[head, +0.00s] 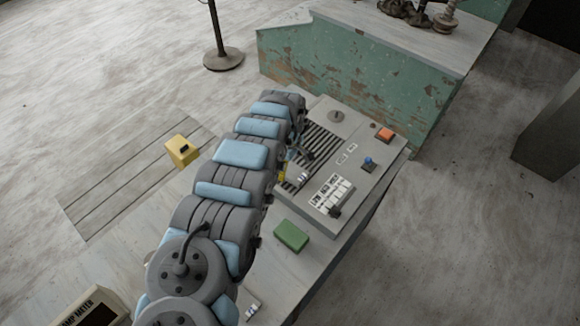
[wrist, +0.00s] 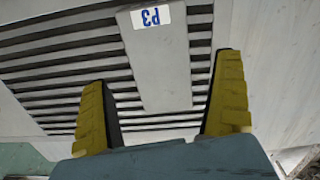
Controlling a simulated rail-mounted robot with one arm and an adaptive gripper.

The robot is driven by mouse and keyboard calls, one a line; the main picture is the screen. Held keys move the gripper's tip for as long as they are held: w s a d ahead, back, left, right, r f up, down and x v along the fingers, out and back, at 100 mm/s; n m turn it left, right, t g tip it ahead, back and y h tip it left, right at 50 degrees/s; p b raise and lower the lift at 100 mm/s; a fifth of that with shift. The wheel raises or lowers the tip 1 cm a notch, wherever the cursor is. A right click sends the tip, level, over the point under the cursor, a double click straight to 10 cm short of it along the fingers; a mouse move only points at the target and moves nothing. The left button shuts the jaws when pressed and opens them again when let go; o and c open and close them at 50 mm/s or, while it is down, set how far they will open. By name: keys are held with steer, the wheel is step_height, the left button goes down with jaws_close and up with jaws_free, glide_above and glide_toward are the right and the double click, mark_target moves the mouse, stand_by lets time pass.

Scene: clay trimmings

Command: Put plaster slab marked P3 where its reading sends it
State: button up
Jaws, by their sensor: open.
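The plaster slab marked P3 (wrist: 165,70) is a pale grey tapered piece lying over dark slots in the wrist view. Its white label with blue P3 reads upside down at the top of the picture. My gripper (wrist: 163,68) is open, with one yellow finger on each side of the slab's near end. Gaps show between the fingers and the slab; I cannot tell the height between them. In the head view my arm hides most of the gripper, and a small white label shows beside it on the slotted panel (head: 322,143).
A damp meter (head: 88,308) stands at bottom left. A green block (head: 291,235), a label board (head: 331,193), a blue knob (head: 368,162) and an orange block (head: 385,134) are right of my arm. A yellow box (head: 181,150) is left. A peeling green bench (head: 350,75) stands behind.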

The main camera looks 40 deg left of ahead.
mark_target(290, 170)
step_height(290, 170, up, 9)
stand_by(0.8)
steer(key=shift+d, duration=0.15)
stand_by(0.5)
